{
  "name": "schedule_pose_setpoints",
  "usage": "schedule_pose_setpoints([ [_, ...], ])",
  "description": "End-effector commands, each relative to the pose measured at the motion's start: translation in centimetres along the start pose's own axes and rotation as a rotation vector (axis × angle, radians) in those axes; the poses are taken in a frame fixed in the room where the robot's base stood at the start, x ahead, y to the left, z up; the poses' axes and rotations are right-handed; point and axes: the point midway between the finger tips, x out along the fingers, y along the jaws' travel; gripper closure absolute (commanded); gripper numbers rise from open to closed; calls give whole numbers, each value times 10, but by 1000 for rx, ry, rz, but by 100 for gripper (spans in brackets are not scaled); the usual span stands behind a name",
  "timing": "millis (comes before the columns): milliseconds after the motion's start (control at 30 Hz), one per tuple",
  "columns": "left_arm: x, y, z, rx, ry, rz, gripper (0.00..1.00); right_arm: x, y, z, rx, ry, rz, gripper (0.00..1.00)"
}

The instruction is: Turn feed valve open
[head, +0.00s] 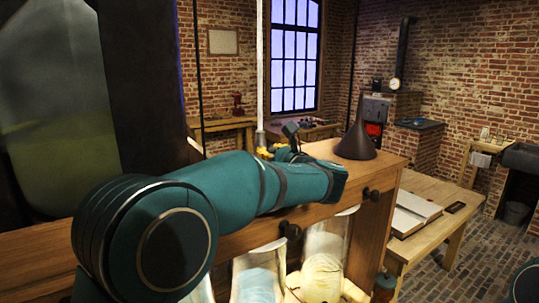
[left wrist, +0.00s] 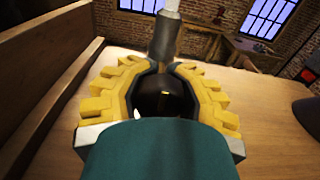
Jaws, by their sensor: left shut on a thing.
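My left arm reaches across the wooden cabinet top, and its gripper (head: 272,151) is at the foot of a pale vertical pipe (head: 261,70). In the left wrist view the yellow-padded fingers of the left gripper (left wrist: 163,72) close in from both sides just below the pipe's grey metal end (left wrist: 164,38). A dark, glossy rounded part (left wrist: 163,98) shows between the fingers; it appears to be the feed valve's handle, mostly hidden by the gripper. How far it is turned cannot be told. My right gripper is not in view.
A dark funnel (head: 357,137) stands on the cabinet top (head: 388,157) right of the gripper. A wooden table (head: 452,205) with an open book (head: 411,212) stands at the right.

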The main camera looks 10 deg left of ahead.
Motion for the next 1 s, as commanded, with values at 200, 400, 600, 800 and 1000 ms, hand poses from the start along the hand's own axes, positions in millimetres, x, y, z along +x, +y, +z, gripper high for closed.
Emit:
schedule_pose_setpoints([
  [200, -2, -2, -5, -108, 4, -4, 100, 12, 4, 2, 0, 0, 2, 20],
  [400, -3, -2, -7, -277, 6, -3, 100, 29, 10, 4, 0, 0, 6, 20],
  [600, -3, -2, -7, -467, 6, -3, 100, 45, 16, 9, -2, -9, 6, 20],
  [800, -3, -2, -8, -658, 7, -3, 100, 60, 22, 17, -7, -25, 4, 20],
  [1000, -3, -3, -8, -847, 9, -2, 100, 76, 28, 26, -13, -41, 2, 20],
])
